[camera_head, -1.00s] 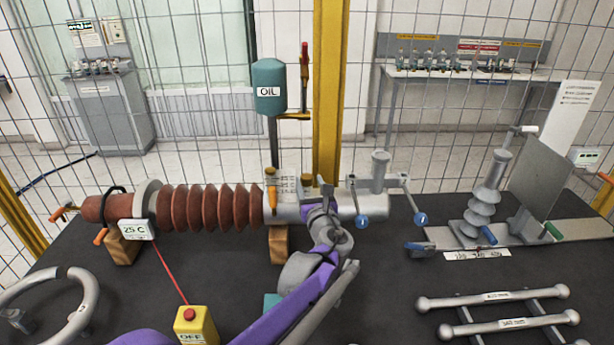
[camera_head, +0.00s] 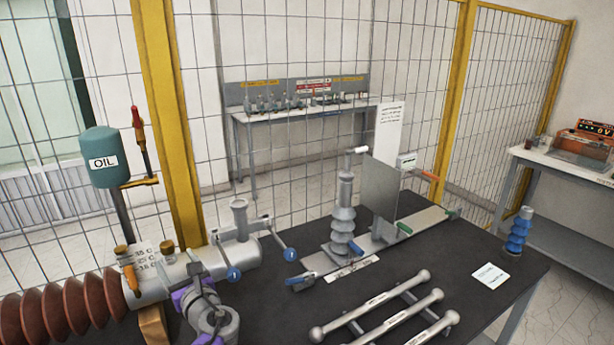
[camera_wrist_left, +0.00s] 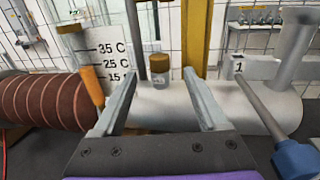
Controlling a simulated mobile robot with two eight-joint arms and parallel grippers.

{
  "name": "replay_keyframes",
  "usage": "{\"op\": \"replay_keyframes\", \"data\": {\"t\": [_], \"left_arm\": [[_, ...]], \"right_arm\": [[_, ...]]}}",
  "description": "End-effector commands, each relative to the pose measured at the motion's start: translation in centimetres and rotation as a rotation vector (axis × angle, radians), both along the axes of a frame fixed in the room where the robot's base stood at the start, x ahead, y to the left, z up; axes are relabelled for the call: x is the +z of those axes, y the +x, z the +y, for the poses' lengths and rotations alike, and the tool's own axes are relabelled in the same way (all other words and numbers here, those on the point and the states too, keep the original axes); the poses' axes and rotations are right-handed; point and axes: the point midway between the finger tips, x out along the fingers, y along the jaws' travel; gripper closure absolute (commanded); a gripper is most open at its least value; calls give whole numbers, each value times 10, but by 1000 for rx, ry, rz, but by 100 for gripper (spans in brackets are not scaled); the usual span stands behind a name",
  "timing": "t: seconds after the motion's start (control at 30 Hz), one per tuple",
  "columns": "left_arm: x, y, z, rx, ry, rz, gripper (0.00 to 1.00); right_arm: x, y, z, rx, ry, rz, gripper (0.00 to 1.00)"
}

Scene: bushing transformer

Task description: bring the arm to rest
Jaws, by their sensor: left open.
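My left arm comes in at the bottom left of the head view, its purple and grey wrist partly cut off by the frame edge. My left gripper (camera_head: 197,276) is open and empty, at the near side of the bushing's grey metal cylinder (camera_head: 240,256). In the left wrist view, the two open fingers (camera_wrist_left: 160,76) point toward the cylinder (camera_wrist_left: 160,108), with a brass cap (camera_wrist_left: 159,65) showing between them. I cannot tell whether the fingers touch the cylinder. My right gripper is not in view.
The ribbed brown insulator (camera_head: 65,312) lies left of the cylinder. A teal oil tank (camera_head: 105,157) stands behind. A wire fence (camera_head: 425,80) stands behind.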

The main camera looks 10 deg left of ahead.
Motion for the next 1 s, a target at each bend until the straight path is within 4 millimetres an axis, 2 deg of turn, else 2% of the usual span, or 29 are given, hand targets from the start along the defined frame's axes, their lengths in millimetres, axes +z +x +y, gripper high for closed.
{"op": "replay_keyframes", "data": {"t": [0.17,0.27,0.37,0.5,0.6,0.7,0.83,1.0], "left_arm": [[-15,-26,-4,41,-237,-114,25],[-39,-57,-14,113,-536,-258,25],[-71,-94,-34,236,-891,-427,25],[-118,-144,-77,479,-1361,-643,25],[-146,-176,-115,701,-1657,-774,25],[-166,-203,-153,929,-1883,-869,25],[-180,-225,-188,1171,-2059,-941,25],[-185,-236,-208,1314,-2138,-971,25]], "right_arm": [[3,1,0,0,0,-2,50],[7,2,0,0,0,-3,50],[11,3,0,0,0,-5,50],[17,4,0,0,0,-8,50],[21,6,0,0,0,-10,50],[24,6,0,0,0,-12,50],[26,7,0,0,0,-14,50],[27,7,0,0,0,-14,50]]}}
